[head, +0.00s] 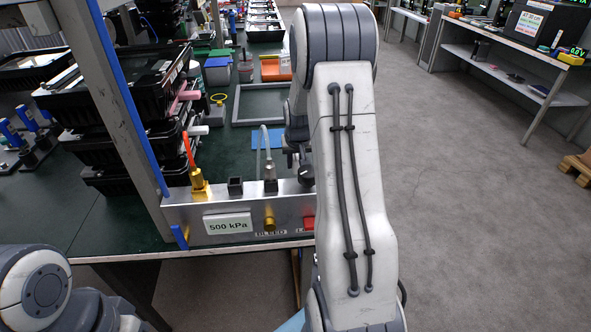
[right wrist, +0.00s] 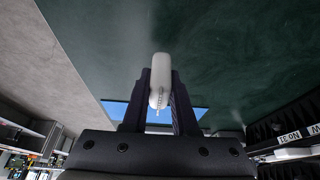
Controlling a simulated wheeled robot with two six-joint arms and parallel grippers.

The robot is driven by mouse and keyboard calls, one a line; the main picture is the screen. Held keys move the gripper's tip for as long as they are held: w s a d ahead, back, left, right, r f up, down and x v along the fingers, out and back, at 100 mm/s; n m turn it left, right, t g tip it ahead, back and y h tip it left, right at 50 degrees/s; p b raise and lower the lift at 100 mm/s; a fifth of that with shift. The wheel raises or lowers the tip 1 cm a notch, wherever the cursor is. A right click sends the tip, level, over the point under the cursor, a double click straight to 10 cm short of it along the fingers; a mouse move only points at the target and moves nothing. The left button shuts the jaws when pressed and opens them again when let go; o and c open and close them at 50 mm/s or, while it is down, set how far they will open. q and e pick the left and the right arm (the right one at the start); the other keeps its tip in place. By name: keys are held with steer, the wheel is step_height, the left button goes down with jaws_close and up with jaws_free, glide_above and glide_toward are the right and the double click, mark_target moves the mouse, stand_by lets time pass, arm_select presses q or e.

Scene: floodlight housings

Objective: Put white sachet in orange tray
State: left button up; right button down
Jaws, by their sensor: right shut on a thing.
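My right gripper (right wrist: 159,84) is shut on the white sachet (right wrist: 160,64), which shows edge-on between the two fingers in the right wrist view. In the head view my right arm covers much of the middle, and the dark right gripper (head: 296,158) shows only in part beside it. The sachet cannot be made out there. An orange tray (head: 272,69) lies farther back on the dark green bench, left of my upper right arm, which may hide part of it. My left arm shows at the lower left; its gripper is out of view.
A metal panel (head: 240,205) with fittings and a "500 kPa" label runs along the bench's front edge. Stacked black crates (head: 110,145) and a grey post stand left. A blue mat (head: 268,138) and a grey frame (head: 240,107) lie on the bench. Open floor is right.

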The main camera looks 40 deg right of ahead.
steer(key=shift+f, duration=1.2)
steer(key=shift+f, duration=0.2)
steer(key=c, duration=0.7)
jaws_free()
steer(key=shift+r, duration=0.1)
